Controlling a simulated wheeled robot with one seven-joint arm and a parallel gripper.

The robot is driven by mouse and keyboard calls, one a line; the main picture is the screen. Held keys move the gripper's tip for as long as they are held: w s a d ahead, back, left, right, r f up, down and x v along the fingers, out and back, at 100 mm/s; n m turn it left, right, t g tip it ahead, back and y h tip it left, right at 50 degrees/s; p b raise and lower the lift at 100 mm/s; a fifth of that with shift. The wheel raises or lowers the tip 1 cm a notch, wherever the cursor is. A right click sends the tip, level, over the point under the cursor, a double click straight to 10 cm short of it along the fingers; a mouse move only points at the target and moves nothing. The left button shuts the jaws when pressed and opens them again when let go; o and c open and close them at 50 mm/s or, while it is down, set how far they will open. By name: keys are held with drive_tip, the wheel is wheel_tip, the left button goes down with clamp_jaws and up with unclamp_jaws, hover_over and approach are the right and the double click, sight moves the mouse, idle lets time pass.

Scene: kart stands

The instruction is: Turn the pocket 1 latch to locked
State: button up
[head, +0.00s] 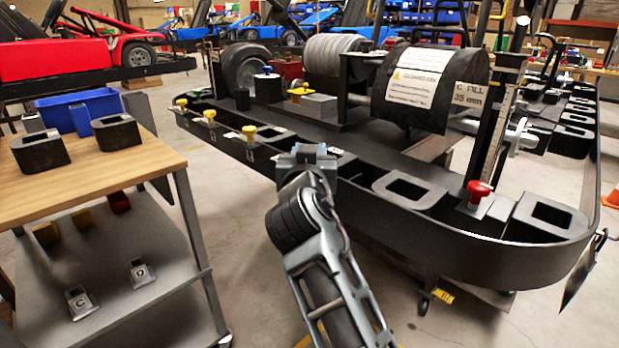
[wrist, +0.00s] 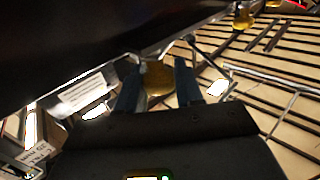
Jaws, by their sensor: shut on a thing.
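My gripper (head: 310,154) is at the near rail of the black kart frame (head: 450,235), to the right of three yellow-knobbed latches: a left one (head: 181,103), a middle one (head: 209,116) and a right one (head: 249,132). In the wrist view my gripper (wrist: 158,80) has its two fingers on either side of a yellow knob (wrist: 157,76) and is shut on it. In the head view my gripper hides this knob. I cannot read its pocket number or tell whether the latch is locked.
A red-knobbed latch (head: 479,191) stands on the rail to the right. A wooden-topped cart (head: 95,172) at the left holds black blocks and a blue bin (head: 80,107). A black roll (head: 425,88) lies above the frame. Floor shows between cart and frame.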

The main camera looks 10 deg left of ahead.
drive_tip(key=m+h+b, duration=0.3)
drive_tip(key=h+b, duration=0.1)
drive_tip(key=b, duration=0.2)
drive_tip(key=shift+a, duration=0.1)
drive_tip(key=m+g+h+b, duration=0.1)
drive_tip(key=m+h+b, duration=0.1)
drive_tip(key=h+b, duration=0.2)
drive_tip(key=m+g+h+b, duration=0.1)
drive_tip(key=m+h, duration=0.1)
drive_tip(key=m+g+h+b, duration=0.2)
drive_tip(key=h, duration=0.1)
drive_tip(key=shift+r, duration=0.2)
drive_tip(key=shift+r+m+g+h+b, duration=0.1)
drive_tip(key=shift+m+g+h+b, duration=1.05)
drive_tip(key=shift+g, duration=0.45)
drive_tip(key=shift+w+r+m+g+h+b, duration=0.15)
drive_tip(key=shift+m+g+h+b, duration=0.2)
drive_tip(key=shift+m+g+h, duration=0.6)
drive_tip(key=o, duration=0.9)
drive_tip(key=shift+c, duration=0.2)
drive_tip(key=shift+o, duration=0.5)
drive_tip(key=shift+f, duration=0.2)
